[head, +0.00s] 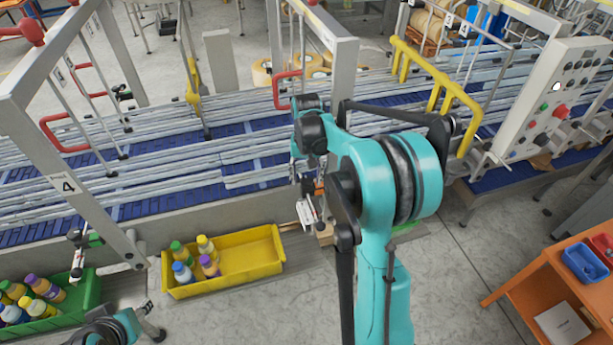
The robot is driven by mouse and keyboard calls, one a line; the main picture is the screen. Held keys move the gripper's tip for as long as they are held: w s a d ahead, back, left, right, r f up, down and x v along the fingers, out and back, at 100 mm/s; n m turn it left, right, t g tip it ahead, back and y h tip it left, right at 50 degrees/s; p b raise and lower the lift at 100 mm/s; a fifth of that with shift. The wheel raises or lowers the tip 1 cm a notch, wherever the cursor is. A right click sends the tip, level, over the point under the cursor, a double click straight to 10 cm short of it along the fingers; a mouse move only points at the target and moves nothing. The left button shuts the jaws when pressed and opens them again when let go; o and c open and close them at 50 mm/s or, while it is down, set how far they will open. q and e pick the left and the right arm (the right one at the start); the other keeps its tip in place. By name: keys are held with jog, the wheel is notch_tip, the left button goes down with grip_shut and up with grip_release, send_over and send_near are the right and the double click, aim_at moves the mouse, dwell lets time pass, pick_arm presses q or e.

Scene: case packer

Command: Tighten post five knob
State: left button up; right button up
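My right arm's teal links fill the middle of the head view. My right gripper (301,178) is at its far end, beside the conveyor's near side, partly hidden by the arm. Just below it is a small pale bracket with dark and red marks (308,212). I cannot make out the post five knob or whether the fingers touch it.
A yellow bin (262,257) with several bottles and a green bin (90,297) with more stand along the conveyor (150,160). A control panel (550,95) and yellow guard rail (440,85) are at the right. An orange table (515,285) stands lower right; floor before it is clear.

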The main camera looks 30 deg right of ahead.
jog(key=c, duration=0.9)
jog(key=shift+m, duration=0.3)
jog(key=m+b, duration=0.2)
jog(key=shift+f+m, duration=0.1)
jog(key=shift+m, duration=0.3)
jog(key=m+b, duration=0.2)
jog(key=m, duration=0.2)
jog(key=shift+m, duration=0.3)
jog(key=m+b, duration=0.1)
jog(key=m, duration=0.3)
jog(key=shift+m, duration=0.3)
jog(key=shift+m+b, duration=0.65)
jog(key=shift+m, duration=1.55)
